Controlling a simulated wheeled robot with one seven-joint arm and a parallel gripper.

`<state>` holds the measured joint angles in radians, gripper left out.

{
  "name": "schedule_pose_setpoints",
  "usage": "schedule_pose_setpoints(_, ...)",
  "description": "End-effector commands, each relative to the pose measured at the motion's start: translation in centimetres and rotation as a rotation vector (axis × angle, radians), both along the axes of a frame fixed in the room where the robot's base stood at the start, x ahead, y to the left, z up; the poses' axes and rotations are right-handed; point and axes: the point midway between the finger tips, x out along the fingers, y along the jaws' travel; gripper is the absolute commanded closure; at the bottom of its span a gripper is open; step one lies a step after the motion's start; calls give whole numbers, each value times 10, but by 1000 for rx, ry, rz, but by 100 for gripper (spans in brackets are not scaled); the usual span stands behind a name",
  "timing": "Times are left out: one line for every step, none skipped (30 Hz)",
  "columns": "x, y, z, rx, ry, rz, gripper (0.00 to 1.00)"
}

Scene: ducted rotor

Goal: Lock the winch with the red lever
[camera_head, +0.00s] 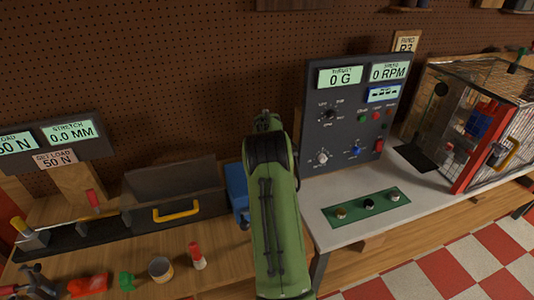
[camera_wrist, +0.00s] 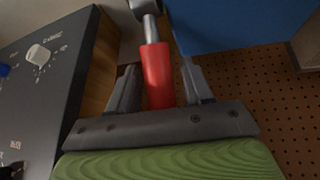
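A red lever handle (camera_wrist: 157,75) on a metal rod shows in the wrist view, running up between the two fingers of my gripper (camera_wrist: 160,75). The fingers are apart, with a narrow gap visible on each side of the handle. I cannot tell how deep the handle sits between them. A blue body (camera_wrist: 225,22) is beside the rod; in the head view a blue block (camera_head: 237,185) shows left of my green arm. My arm hides the gripper and this handle there. Another red-handled lever (camera_head: 92,199) stands at the left. I cannot tell for certain which part is the winch.
A grey control panel (camera_head: 322,125) stands right of my arm, close by in the wrist view. A black drawer box (camera_head: 172,193) with a yellow handle is on the left bench. A red-handled tool (camera_head: 197,257) and a cup (camera_head: 161,268) are in front. A caged rig (camera_head: 485,135) is right.

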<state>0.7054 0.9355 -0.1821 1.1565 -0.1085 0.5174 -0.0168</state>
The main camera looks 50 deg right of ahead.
Motion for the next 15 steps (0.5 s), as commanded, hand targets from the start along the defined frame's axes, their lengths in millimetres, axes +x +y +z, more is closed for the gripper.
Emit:
schedule_pose_setpoints(0,0,0,1,1,0,45)
schedule_pose_setpoints(0,0,0,1,1,0,45)
schedule_pose_setpoints(0,0,0,1,1,0,45)
schedule_pose_setpoints(0,0,0,1,1,0,45)
schedule_pose_setpoints(0,0,0,1,1,0,45)
schedule_pose_setpoints(0,0,0,1,2,0,45)
schedule_pose_setpoints(0,0,0,1,2,0,45)
schedule_pose_setpoints(0,0,0,1,1,0,45)
schedule_pose_setpoints(-1,1,2,1,1,0,45)
schedule_pose_setpoints(-1,2,4,0,0,0,45)
schedule_pose_setpoints(-2,3,7,-1,-1,0,45)
schedule_pose_setpoints(-4,5,13,-1,-2,0,45)
schedule_pose_setpoints(-6,8,18,-2,-3,-1,45)
schedule_pose_setpoints(-9,11,24,-2,-3,-1,45)
schedule_pose_setpoints(-12,15,34,-2,-3,0,45)
